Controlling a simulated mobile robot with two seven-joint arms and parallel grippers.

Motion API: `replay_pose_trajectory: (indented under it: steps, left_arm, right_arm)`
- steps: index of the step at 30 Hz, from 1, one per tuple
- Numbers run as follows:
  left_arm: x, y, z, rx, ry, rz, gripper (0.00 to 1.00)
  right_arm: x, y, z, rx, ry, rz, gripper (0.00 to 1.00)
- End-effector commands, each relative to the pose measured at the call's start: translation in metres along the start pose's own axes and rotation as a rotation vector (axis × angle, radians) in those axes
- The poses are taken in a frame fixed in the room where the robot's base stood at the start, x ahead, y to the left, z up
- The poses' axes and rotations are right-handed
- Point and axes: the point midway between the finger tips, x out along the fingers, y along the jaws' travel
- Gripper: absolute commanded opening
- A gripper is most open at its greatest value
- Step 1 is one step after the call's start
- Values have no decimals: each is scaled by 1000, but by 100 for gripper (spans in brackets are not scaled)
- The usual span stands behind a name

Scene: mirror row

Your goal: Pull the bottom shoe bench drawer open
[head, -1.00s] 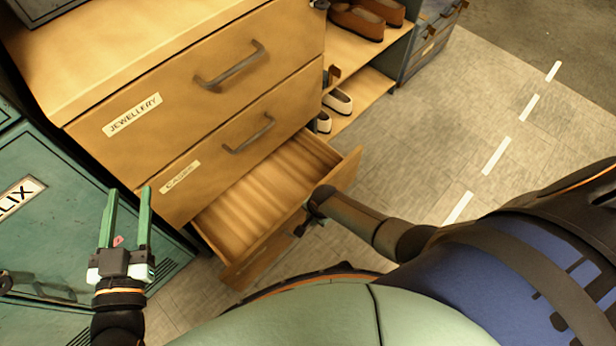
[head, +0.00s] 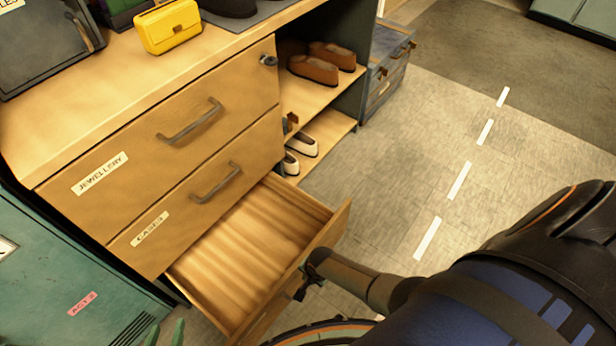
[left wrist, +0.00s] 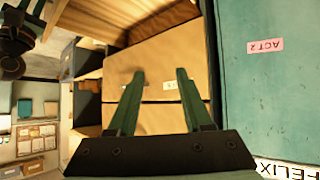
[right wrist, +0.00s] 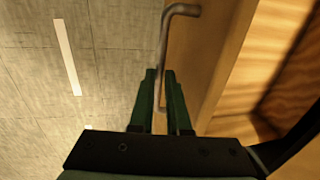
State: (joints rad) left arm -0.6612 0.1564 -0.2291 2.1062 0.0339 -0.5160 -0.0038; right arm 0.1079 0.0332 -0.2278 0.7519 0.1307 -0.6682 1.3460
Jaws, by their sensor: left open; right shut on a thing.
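The bottom shoe bench drawer (head: 250,235) is pulled out and its empty wooden inside shows. In the right wrist view its front (right wrist: 205,60) carries a grey bar handle (right wrist: 164,55). My right gripper (head: 300,285) is at the drawer front. In the right wrist view its green fingers (right wrist: 166,100) are shut on the handle. My left gripper is open and empty. Its fingertips show at the bottom edge of the head view (head: 166,334), left of the drawer, and its fingers show apart in the left wrist view (left wrist: 157,95).
Two drawers above, labelled JEWELLERY (head: 100,173) and CASES (head: 150,228), are closed. A teal locker (head: 70,270) stands at the left. Open shelves with shoes (head: 318,70) are beside the drawers. A yellow bag (head: 168,26) is on top. Floor (head: 395,160) at the right is clear.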

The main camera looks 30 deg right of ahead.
Motion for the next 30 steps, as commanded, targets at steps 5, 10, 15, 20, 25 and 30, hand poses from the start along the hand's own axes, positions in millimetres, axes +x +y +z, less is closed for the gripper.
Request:
replay_pose_trajectory:
  steps: [5,10,15,20,25,30]
  left_arm:
    - [0,0,0,0,0,0,50]
    - [0,0,0,0,0,0,50]
    - [0,0,0,0,1,0,50]
    - [0,0,0,0,1,0,50]
    - [-4,0,-4,-2,-3,1,50]
    - [-15,4,-4,-17,-59,11,50]
  right_arm:
    - [1,2,0,0,0,4,0]
    - [1,2,0,0,0,3,29]
    - [0,1,0,0,0,1,45]
    - [0,0,0,0,0,0,45]
    - [-8,0,0,0,0,0,45]
    - [-34,-1,0,0,0,0,45]
